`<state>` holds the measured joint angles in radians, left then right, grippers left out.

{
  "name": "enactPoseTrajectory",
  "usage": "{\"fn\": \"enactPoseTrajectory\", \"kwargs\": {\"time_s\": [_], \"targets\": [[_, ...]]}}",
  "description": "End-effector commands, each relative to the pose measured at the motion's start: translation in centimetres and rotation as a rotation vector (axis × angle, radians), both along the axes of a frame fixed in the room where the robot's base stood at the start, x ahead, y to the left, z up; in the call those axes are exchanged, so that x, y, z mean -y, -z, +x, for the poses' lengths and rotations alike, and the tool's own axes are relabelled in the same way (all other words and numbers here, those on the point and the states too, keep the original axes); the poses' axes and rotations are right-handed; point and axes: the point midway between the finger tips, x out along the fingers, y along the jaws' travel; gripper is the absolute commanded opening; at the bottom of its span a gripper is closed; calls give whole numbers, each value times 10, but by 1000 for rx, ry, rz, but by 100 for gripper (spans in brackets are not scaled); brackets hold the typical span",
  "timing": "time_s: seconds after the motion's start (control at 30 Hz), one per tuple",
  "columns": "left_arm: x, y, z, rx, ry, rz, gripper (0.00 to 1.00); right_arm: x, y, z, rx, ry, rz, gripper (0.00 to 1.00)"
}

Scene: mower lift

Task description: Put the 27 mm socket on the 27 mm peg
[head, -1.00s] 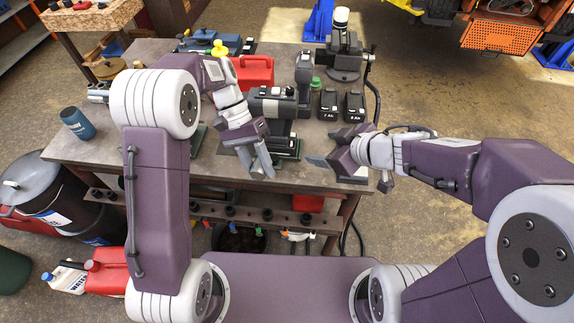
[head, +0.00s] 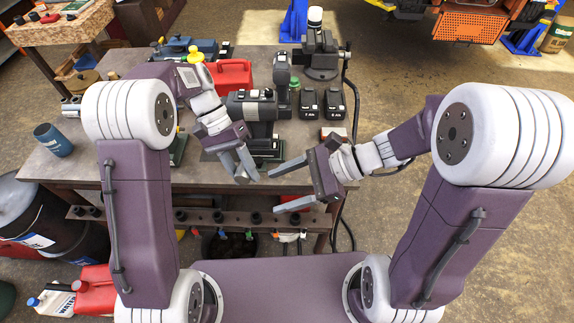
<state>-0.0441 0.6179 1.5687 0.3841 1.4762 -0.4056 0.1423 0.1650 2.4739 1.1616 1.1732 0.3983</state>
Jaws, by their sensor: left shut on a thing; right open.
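My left gripper (head: 245,172) hangs over the front edge of the workbench (head: 90,165). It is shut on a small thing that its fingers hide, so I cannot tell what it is. My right gripper (head: 288,187) is open and empty, just right of the left one, its fingers pointing left. A rail (head: 236,219) below the bench's front edge carries several dark socket-like pieces (head: 256,218). I cannot read any sizes, and I cannot tell which piece or peg is the 27 mm one.
On the bench stand a dark machine (head: 250,104), two battery packs (head: 308,103), a red case (head: 231,74), a vise (head: 320,60) and a blue cup (head: 53,140). Drums (head: 30,215) and a red can (head: 95,290) stand on the floor at left.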

Motion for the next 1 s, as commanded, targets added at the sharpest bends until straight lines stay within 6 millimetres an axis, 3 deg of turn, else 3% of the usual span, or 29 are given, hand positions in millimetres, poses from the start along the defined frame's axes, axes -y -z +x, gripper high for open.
{"fn": "enactPoseTrajectory", "kwargs": {"time_s": [0.1, 0.17, 0.33, 0.47, 0.8, 1.0], "targets": [[0, 0, 0, 0, 0, 0, 0, -4, -16, 38, -48, 185, 140, 67], [0, 0, 0, 0, 0, 0, 0, 2, -12, 52, -76, 257, 165, 67], [0, 0, 0, 0, 0, 0, 0, 12, -3, 55, -112, 289, 164, 67], [0, 0, 0, 0, 0, 0, 0, 7, -1, 56, -112, 286, 164, 67], [0, 0, 0, 0, 0, 0, 0, -58, 27, 68, -114, 279, 161, 67], [0, 0, 0, 0, 0, 0, 0, -87, 40, 75, -112, 283, 161, 67]]}}
